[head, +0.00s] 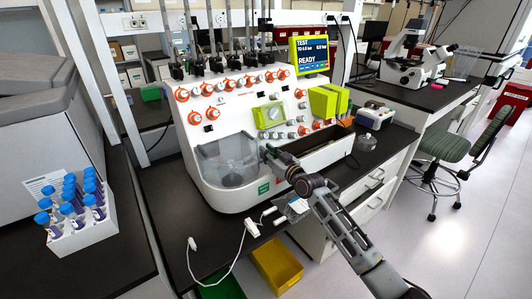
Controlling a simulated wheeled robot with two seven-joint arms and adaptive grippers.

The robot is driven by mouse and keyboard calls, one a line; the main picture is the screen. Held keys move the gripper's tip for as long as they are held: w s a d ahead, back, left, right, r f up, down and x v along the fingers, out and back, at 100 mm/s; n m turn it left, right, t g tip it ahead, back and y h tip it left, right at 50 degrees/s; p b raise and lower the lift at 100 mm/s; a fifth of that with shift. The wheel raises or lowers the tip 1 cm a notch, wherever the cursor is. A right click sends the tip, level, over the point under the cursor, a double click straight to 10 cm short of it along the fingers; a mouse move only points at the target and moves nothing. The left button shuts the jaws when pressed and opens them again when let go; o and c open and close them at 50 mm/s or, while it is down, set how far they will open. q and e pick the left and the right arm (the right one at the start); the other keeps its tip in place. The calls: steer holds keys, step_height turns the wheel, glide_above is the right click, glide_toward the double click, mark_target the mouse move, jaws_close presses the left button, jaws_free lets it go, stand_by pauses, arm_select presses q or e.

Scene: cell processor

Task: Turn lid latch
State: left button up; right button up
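The cell processor (190,135) is a white machine on the dark bench, with orange-ringed knobs across its front panel. A clear, rounded lid (222,155) covers the chamber at its front left. My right arm comes in from the lower right. Its gripper (265,151) is at the right edge of the clear lid, in front of the machine. The fingers are small and dark here, so I cannot tell whether they are open or shut, or whether they touch the lid. I cannot make out the latch; the gripper may hide it. My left gripper is not in view.
A screen (309,54) reading READY stands above the machine. A white rack (84,236) of blue-capped tubes is on the left bench. A white cable (238,248) lies at the bench front, above a yellow bin (277,266). A green stool (443,146) stands at right.

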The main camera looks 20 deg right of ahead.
steer(key=shift+w+a, duration=0.2)
steer(key=shift+w, duration=0.35)
